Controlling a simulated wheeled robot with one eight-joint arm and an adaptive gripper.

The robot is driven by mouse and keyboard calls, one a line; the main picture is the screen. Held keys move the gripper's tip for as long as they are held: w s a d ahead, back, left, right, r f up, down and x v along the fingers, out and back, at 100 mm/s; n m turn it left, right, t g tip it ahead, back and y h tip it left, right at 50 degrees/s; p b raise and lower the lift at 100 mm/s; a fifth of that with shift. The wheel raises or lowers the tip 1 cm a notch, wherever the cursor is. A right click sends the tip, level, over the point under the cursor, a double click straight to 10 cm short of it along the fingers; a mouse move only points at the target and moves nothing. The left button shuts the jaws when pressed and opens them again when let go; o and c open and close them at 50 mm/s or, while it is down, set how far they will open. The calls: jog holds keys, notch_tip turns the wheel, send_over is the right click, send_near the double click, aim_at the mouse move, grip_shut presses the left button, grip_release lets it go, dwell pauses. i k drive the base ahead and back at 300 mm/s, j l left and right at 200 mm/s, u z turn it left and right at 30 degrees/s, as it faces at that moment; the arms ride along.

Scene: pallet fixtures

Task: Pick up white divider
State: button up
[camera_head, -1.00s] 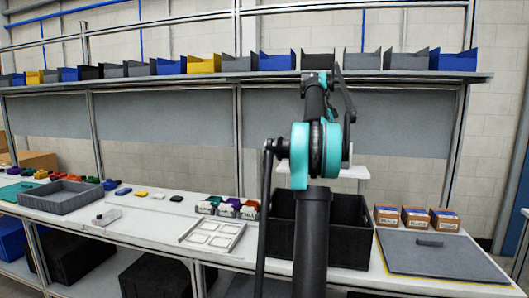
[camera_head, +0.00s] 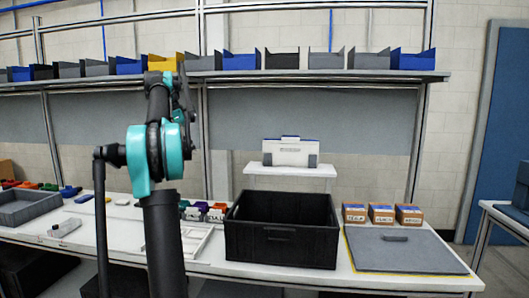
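A white frame with partitions (camera_head: 196,240) lies flat on the table, left of the black crate; my arm covers its left part. It is the only divider-like white thing I make out, and I cannot tell whether it is the white divider itself. My arm stands upright at the left of the view, in front of the table. My gripper cannot be made out in this view, so its fingers and anything in them are not seen.
An open black crate (camera_head: 283,256) stands mid-table, before a white stand (camera_head: 300,171) bearing a white case (camera_head: 291,152). Three small boxes (camera_head: 381,213) and a grey board (camera_head: 404,262) are at the right. A grey tray (camera_head: 28,211) is at the left. Bins line the shelf (camera_head: 300,75).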

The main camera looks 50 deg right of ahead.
aim_at(289, 151)
jog(key=i+z, duration=1.05)
jog(key=k+l, duration=0.05)
